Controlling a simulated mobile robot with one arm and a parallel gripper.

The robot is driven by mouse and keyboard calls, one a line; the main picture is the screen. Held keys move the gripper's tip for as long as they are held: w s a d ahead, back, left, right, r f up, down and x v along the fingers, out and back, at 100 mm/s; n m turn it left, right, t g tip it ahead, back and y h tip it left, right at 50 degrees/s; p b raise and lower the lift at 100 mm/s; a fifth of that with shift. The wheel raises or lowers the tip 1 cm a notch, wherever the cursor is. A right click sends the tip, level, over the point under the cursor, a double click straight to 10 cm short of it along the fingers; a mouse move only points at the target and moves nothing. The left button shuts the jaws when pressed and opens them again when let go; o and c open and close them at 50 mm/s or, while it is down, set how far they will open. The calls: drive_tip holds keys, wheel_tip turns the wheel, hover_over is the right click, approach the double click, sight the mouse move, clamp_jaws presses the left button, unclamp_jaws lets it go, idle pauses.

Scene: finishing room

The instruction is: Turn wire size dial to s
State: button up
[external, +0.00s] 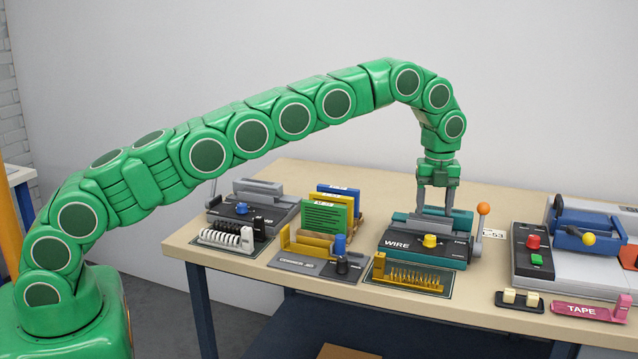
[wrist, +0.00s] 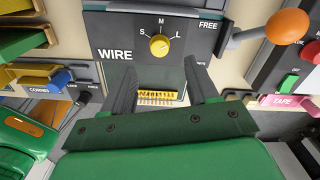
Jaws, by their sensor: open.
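The teal and grey WIRE machine (external: 424,240) stands on the bench, with a yellow size dial (external: 430,241) on its front. In the wrist view the dial (wrist: 160,45) sits under the marks S, M and L, with S at its upper left. A line on the knob is too small to read surely. My gripper (external: 436,207) hangs pointing down over the machine's top, behind the dial. Its two fingers are apart and empty. In the wrist view the open fingers (wrist: 158,76) frame the area just below the dial, not touching it.
An orange-tipped lever (external: 483,209) rises at the machine's right. Brass wire pieces (external: 410,277) stand in front. A CORNER unit with a blue-topped lever (external: 340,245) is left. A machine with red and green buttons (external: 533,242) is right.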

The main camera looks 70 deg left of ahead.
sight(430, 237)
wheel_tip(430, 237, down, 8)
drive_tip(key=shift+r, duration=0.25)
drive_tip(key=c, duration=1)
drive_tip(key=shift+c, duration=0.2)
